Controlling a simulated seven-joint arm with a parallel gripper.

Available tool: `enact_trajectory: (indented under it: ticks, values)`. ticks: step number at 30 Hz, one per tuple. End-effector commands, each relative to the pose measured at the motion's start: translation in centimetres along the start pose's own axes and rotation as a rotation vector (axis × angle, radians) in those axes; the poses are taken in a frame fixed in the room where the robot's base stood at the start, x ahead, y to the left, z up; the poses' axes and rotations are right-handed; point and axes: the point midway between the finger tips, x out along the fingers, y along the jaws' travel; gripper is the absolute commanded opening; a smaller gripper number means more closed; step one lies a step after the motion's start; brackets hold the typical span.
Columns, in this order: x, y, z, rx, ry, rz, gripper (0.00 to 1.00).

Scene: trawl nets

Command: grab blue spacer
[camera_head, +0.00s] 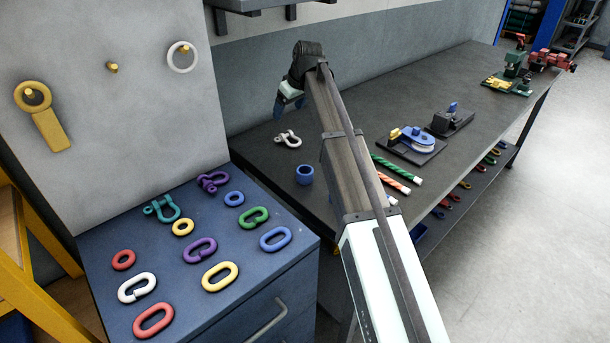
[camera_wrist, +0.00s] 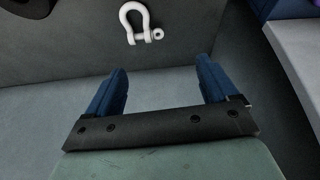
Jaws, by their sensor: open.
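The blue spacer (camera_head: 304,174), a short thick hollow cylinder, stands on the dark workbench (camera_head: 330,206) near its left end. I do not see it in the wrist view. My gripper (camera_head: 284,104) is at the end of the raised arm, above and beyond the spacer toward the back wall, and mostly hidden by the wrist in the head view. In the wrist view, my gripper (camera_wrist: 161,86) has its two blue fingers wide apart with nothing between them.
A white shackle (camera_head: 288,139) lies behind the spacer and shows in the wrist view (camera_wrist: 134,22). Striped rods (camera_head: 391,174) lie to the spacer's right. A blue cabinet (camera_head: 205,299) at left holds several rings, links and shackles. A clamp with a blue part (camera_head: 414,140) stands farther right.

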Motion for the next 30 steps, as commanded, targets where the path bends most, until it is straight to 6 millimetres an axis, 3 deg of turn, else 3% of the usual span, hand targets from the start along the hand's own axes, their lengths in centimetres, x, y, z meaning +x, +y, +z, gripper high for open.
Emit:
enact_trajectory:
  ticks: [3,14,21,30]
  values:
    - [-2.1,-2.5,2.3,-0.065,-0.049,0.017,0.86]
    - [-3.8,-4.1,6.8,-0.428,-0.202,-0.024,0.86]
    - [-4.6,-4.9,10.2,-0.805,-0.319,-0.134,0.86]
    - [-5.4,-5.5,12.1,-1.219,-0.358,-0.296,0.86]
